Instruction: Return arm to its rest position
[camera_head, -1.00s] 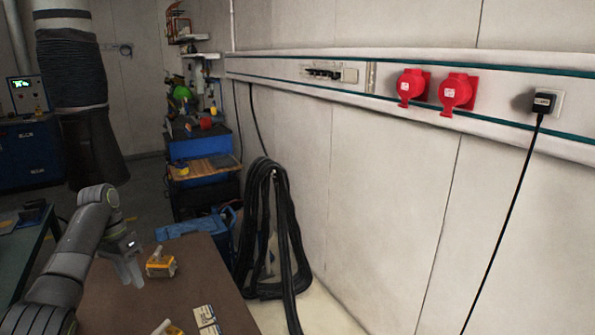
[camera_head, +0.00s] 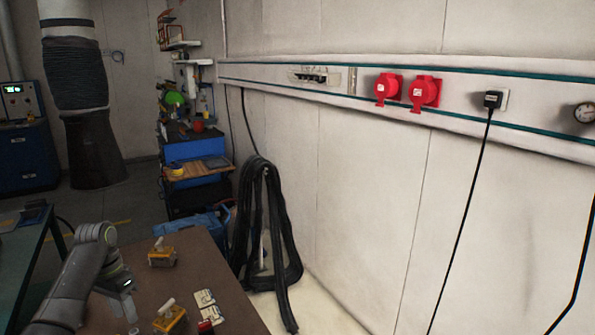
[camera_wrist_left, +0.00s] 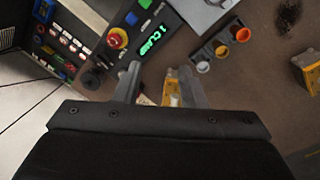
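My left arm, grey, comes in from the lower left in the head view. Its gripper (camera_head: 128,306) hangs over the brown table (camera_head: 205,255), left of the yellow switch boxes. In the left wrist view the two fingers of the gripper (camera_wrist_left: 160,86) stand apart, so it looks open. A yellow part shows beyond the gap between them; I see no grip on it. My right arm and gripper are not in view.
Yellow boxes (camera_head: 162,254) (camera_head: 170,320) and white switch plates (camera_head: 205,298) lie on the table. The wrist view shows a panel with a green display (camera_wrist_left: 154,42) and a socket strip (camera_wrist_left: 222,47). Black cables (camera_head: 265,225) hang at the wall, right of the table.

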